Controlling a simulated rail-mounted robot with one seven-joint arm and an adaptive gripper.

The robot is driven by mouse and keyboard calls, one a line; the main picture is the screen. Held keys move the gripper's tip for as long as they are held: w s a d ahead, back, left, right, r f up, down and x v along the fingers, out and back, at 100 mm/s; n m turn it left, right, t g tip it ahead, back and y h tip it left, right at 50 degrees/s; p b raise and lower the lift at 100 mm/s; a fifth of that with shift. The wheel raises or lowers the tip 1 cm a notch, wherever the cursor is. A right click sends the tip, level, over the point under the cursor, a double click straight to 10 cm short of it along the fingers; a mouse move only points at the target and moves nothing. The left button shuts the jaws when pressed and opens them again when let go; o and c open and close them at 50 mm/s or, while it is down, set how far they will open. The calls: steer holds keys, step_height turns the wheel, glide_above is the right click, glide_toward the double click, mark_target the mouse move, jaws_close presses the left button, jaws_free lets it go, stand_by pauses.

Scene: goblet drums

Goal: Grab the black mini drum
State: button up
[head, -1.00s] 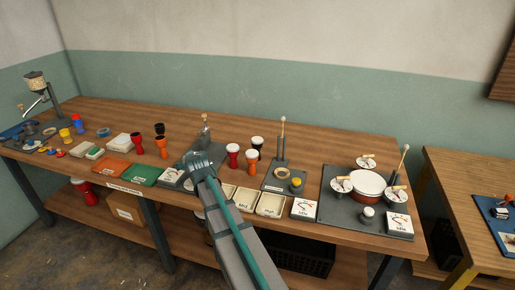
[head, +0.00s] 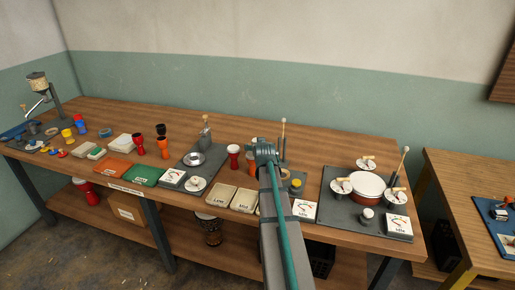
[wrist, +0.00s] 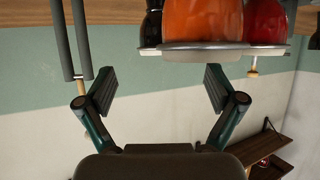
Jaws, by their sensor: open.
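In the wrist view, which is upside down, the black mini drum (wrist: 151,28) shows at the top, partly covered by a larger-looking orange drum (wrist: 203,20). A red drum (wrist: 265,22) stands on the other side of the orange one. My gripper (wrist: 160,90) is open and empty, its two fingers spread, with the drums beyond it. In the head view my gripper (head: 263,150) is over the workbench beside the red drum (head: 234,156). My arm and gripper hide most of the black drum there.
A stand with upright rods (head: 283,145) is close to my gripper's right. A drum board (head: 350,212) with a red drum lies further right. The bench's back strip is clear.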

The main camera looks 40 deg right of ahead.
steer(key=x, duration=0.2)
steer(key=p+x, duration=0.1)
steer(key=x, duration=0.1)
steer(key=p+x, duration=0.1)
steer(key=x, duration=0.1)
steer(key=shift+w+d+r, duration=0.15)
steer(key=shift+d+r, duration=0.1)
steer(key=shift+w+d+f, duration=0.15)
steer(key=shift+w+f, duration=0.15)
steer(key=c, duration=1.3)
steer(key=shift+o, duration=0.2)
